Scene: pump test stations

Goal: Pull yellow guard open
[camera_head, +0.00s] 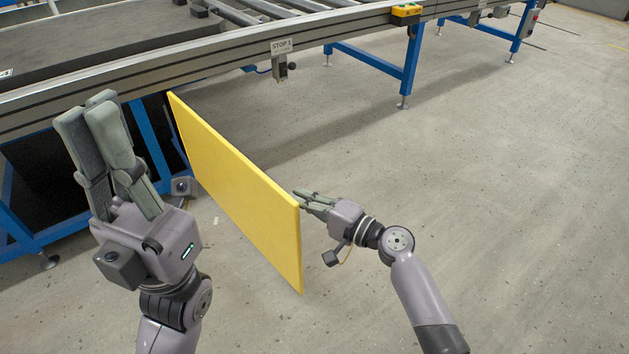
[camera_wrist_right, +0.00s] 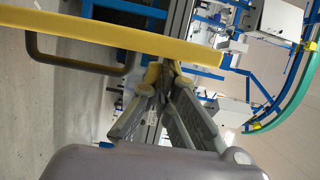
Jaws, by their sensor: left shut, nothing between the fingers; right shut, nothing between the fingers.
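The yellow guard (camera_head: 240,188) is a flat panel standing out from the side of the conveyor frame, swung out toward me in the head view. In the right wrist view the yellow guard (camera_wrist_right: 110,36) runs edge-on across the top, with a dark bar handle (camera_wrist_right: 75,66) on one face. My right gripper (camera_head: 300,195) is shut and empty beside the guard's outer end, on its right side; whether it touches the panel is unclear. My left gripper (camera_head: 86,108) is shut and empty, pointing up, left of the guard and in front of the conveyor.
The conveyor (camera_head: 200,65) with rollers and a metal side rail crosses the top. Its blue legs (camera_head: 412,65) stand on the floor. The floor to the right is clear.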

